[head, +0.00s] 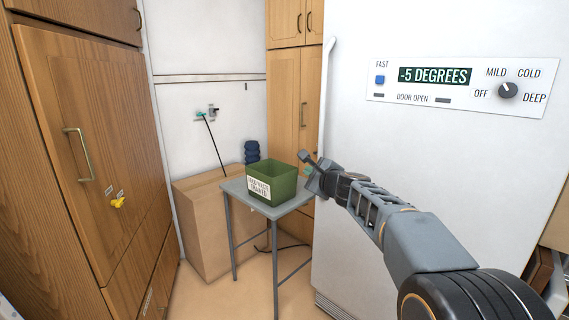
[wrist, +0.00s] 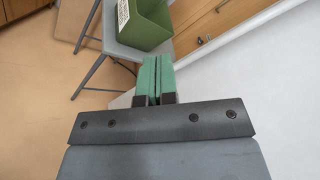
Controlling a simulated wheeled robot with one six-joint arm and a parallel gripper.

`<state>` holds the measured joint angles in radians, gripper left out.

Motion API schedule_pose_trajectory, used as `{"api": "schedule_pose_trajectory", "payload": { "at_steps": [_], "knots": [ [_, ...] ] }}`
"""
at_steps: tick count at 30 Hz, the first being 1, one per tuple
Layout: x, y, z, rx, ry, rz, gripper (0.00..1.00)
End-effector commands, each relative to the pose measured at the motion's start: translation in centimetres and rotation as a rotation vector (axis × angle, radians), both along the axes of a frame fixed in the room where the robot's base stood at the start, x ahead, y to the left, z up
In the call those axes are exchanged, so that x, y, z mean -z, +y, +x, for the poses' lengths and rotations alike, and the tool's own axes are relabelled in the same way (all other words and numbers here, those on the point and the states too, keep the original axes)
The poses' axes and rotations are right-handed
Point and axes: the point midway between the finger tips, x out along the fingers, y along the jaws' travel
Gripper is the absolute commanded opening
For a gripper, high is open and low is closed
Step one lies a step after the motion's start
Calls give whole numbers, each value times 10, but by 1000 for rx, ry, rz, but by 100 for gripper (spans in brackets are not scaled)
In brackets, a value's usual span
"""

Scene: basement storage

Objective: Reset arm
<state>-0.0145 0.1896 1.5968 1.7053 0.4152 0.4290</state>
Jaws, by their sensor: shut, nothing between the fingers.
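My gripper (wrist: 155,80) is shut and empty, with its green-padded fingers pressed together in the wrist view. In the head view my arm reaches in from the lower right, and my gripper (head: 306,165) is at its far end, in front of the white freezer (head: 440,170) and near the green bin. The fingertips are small and partly hidden there. In the wrist view the bin lies just beyond the fingers, apart from them.
The green bin (head: 283,190) with a white label stands on a small grey table (head: 236,187). A large cardboard box (head: 195,235) is behind it. Wooden cabinets (head: 85,140) line the left. The freezer panel (head: 460,85) reads -5 degrees.

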Motion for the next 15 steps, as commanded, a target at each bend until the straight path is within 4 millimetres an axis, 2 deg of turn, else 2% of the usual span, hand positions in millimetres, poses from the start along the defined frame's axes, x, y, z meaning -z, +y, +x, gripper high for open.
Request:
{"api": "schedule_pose_trajectory", "payload": {
  "at_steps": [1, 4, 8, 12, 15],
  "knots": [
    [-38, 6, -28, -71, -10, -150, 0],
    [-51, 14, -81, -233, -15, -461, 0],
    [-55, 11, -155, -461, 3, -842, 0],
    [-51, -8, -229, -705, 47, -1193, 0],
    [-47, -27, -272, -860, 87, -1391, 0]
  ]
}}
